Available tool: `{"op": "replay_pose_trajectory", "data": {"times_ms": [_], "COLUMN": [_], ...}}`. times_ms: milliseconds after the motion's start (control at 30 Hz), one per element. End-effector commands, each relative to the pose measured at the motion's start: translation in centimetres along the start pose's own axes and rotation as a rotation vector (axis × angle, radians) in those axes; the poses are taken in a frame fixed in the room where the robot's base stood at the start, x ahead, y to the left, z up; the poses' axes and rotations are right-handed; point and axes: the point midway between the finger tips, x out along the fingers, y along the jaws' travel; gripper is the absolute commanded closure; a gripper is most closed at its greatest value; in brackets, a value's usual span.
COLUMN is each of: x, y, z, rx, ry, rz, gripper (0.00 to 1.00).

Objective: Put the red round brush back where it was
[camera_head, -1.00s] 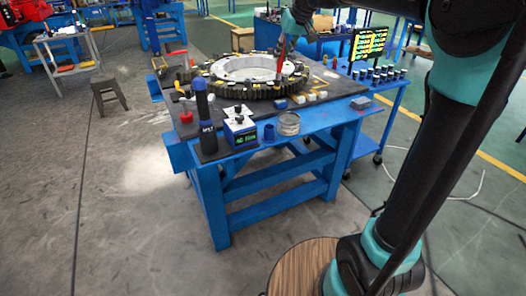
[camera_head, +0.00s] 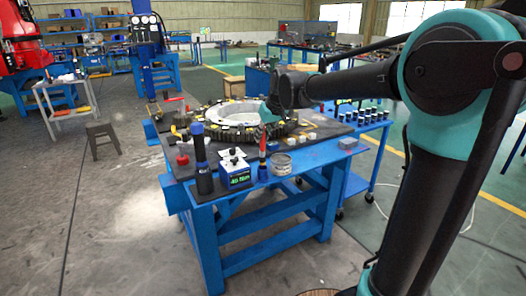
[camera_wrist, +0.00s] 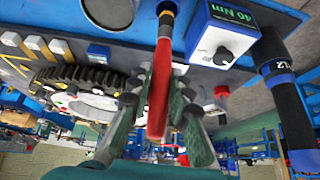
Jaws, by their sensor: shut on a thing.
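The red round brush (camera_head: 263,145) is upright in my gripper (camera_head: 266,124), over the front of the blue bench. In the wrist view my gripper (camera_wrist: 161,82) has its green fingers on both sides of the brush's red handle (camera_wrist: 158,95). A yellow band and a dark end (camera_wrist: 166,10) lie at the brush's far end. In the head view that end overlaps the spot of a small blue cup, between the torque box and the clear jar. I cannot tell whether the end is inside the cup or in front of it.
The torque box (camera_head: 235,173) stands just left of the brush, and a black cylindrical tool (camera_head: 201,165) stands further left. The clear jar (camera_head: 281,164) is close on the right. A large toothed ring (camera_head: 240,117) lies behind on the bench (camera_head: 325,155).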

Motion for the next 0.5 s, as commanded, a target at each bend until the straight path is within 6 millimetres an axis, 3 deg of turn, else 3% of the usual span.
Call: {"op": "replay_pose_trajectory", "data": {"times_ms": [500], "x": [5.0], "y": [0.1], "z": [2.8], "rx": [0.000], "ry": [0.000], "rz": [0.000], "gripper": [1.00]}}
